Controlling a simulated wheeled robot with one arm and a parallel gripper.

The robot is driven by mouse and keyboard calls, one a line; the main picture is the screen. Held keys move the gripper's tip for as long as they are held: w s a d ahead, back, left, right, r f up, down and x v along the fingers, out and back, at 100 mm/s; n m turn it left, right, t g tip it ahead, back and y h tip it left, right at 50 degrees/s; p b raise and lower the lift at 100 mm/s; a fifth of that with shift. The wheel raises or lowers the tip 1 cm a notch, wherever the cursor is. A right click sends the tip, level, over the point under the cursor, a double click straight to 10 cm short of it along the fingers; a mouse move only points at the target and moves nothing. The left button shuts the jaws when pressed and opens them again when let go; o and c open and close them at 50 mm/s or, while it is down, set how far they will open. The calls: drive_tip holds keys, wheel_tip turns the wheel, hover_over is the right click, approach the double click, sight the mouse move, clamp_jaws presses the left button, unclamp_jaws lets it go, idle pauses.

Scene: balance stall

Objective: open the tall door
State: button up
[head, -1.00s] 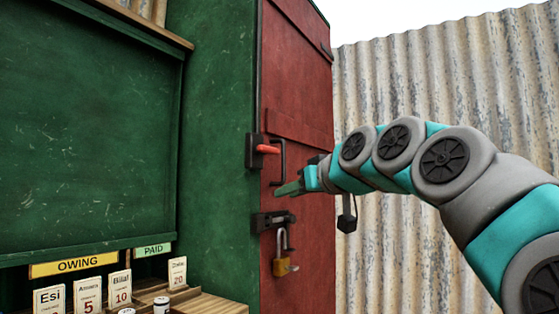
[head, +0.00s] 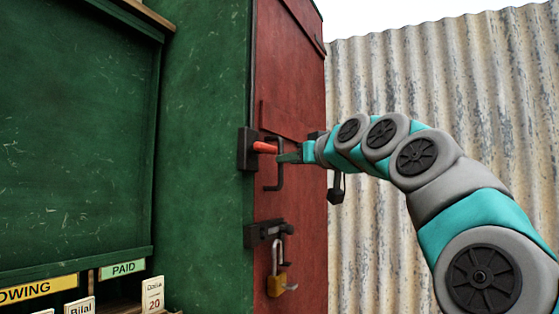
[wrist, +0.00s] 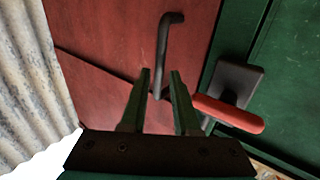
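The tall red door (head: 295,100) stands shut on the side of the green stall. It has a black upright pull handle (head: 280,175), also in the wrist view (wrist: 163,45). Beside it, a red-gripped lever (head: 263,147) on a black plate points towards the door; it also shows in the wrist view (wrist: 228,112). My gripper (head: 282,157) is at the pull handle, close to the lever. In the wrist view my gripper (wrist: 159,75) has its fingers apart, with the handle's lower end seen between them. I cannot tell whether they touch it.
Below, a brass padlock (head: 277,285) hangs by its shackle at a black hasp (head: 265,232). A green board with OWING (head: 35,290) and PAID (head: 123,269) labels and cards is at left. Corrugated metal (head: 420,90) stands behind my arm.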

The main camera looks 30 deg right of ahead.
sight(280, 182)
drive_tip(key=w, duration=0.5)
drive_tip(key=shift+a+p, duration=0.15)
drive_tip(key=shift+p, duration=0.2)
drive_tip(key=shift+s, duration=0.1)
clamp_jaws()
idle(1.0)
